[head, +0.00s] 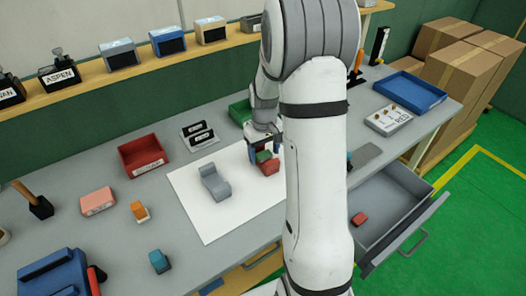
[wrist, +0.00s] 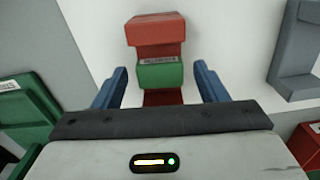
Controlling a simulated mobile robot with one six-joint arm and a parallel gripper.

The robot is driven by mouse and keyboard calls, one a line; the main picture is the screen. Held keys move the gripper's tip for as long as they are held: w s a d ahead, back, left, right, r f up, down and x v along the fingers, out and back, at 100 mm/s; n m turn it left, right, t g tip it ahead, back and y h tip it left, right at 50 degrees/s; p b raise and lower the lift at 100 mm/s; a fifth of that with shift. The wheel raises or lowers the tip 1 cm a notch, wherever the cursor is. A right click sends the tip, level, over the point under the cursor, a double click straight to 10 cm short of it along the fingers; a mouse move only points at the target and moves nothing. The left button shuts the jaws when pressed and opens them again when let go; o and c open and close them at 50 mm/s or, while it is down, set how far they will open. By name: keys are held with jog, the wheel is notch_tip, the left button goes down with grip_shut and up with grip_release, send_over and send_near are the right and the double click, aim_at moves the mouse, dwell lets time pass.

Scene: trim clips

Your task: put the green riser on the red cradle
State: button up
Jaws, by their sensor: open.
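The red cradle (head: 270,168) stands on the white sheet, below my gripper (head: 264,148) in the head view. The green riser (wrist: 160,76) rests in the red cradle's middle, between its raised end (wrist: 156,29) and the red part nearer my palm. It also shows as a small green block (head: 263,157) in the head view. My gripper's blue fingers (wrist: 160,68) stand open on either side of the green riser, with visible gaps to both sides. The riser's underside is hidden, so its exact seating cannot be told.
A grey cradle (head: 215,184) stands on the white sheet (head: 205,219), left of the red one. A red bin (head: 143,156) and a green bin (head: 240,112) stand near the sheet. An open drawer (head: 392,212) juts out at the right. The sheet's front part is clear.

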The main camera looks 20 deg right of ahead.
aim_at(264, 154)
notch_tip(264, 154, up, 11)
jog(key=s+a+r+t, duration=0.1)
jog(key=s+a, duration=0.2)
jog(key=s, duration=0.4)
jog(key=s+a+r+t, duration=0.1)
jog(key=s+a+r, duration=0.1)
jog(key=s+a, duration=0.2)
jog(key=s+a+r+m+t, duration=0.1)
jog(key=s+a, duration=0.2)
jog(key=s, duration=0.7)
jog(key=shift+a+r+b, duration=0.25)
jog(key=shift+r+b, duration=0.05)
jog(key=shift+b, duration=0.1)
jog(key=shift+w, duration=0.1)
jog(key=shift+c, duration=0.3)
